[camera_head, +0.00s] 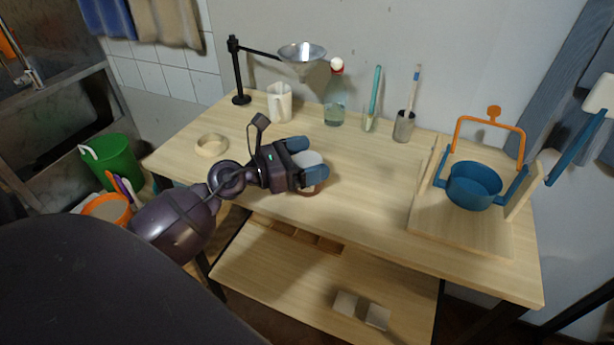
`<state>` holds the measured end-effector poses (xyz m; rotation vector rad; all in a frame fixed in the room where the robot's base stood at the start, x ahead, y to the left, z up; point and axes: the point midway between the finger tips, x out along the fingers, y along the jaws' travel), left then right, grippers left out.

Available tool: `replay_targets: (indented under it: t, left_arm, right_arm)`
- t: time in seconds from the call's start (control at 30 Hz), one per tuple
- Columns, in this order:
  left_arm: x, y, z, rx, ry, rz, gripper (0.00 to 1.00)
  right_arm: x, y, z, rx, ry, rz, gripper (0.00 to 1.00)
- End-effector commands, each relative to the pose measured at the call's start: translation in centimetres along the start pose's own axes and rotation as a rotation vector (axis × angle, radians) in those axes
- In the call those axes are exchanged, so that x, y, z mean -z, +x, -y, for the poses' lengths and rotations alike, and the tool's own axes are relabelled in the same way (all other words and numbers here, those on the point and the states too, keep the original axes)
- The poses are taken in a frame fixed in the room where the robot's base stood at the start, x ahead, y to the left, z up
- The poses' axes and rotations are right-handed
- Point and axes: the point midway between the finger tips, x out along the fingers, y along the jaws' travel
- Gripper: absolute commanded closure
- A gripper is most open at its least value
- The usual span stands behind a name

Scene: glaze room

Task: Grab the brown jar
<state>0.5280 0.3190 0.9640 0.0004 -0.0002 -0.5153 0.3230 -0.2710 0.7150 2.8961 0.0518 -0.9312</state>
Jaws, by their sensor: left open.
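My left gripper (307,160) reaches in from the left, low over the middle of the wooden table. Its two blue fingertips are apart, one on the far side and one on the near side of a small round thing. That thing, which looks like the brown jar (319,187), shows a pale round top between the fingers and a strip of brown at its near right side. The fingers and palm hide most of it. I cannot tell whether the fingers touch it. My right gripper is out of view.
A pale ring (211,145) lies to the left. A white pitcher (280,102), a bottle (335,100) and brush holders (403,126) stand at the back. A blue pot (472,186) sits in a wooden stand at right. The table (370,205) is clear between jar and stand.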

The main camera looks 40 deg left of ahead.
Motion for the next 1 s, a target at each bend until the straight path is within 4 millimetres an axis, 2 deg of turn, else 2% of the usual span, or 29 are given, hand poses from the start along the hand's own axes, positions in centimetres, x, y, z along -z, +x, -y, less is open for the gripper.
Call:
replay_targets:
  t: [0.17, 0.6, 0.7, 1.0]
  left_arm:
    - [0.05, -0.02, 0.00, 0.000, -0.001, -0.001, 0.10]
    - [0.03, -0.05, -0.01, 0.000, 0.000, 0.000, 0.78]
    - [-0.03, -0.04, -0.02, 0.000, 0.000, 0.001, 0.90]
    - [-0.63, -0.04, -0.02, 0.000, 0.003, 0.003, 0.90]
  right_arm:
    - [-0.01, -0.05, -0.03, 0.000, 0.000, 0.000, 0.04]
    - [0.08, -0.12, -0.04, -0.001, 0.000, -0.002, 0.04]
    - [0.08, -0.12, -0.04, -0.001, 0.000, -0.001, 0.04]
    - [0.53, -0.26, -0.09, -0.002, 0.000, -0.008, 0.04]
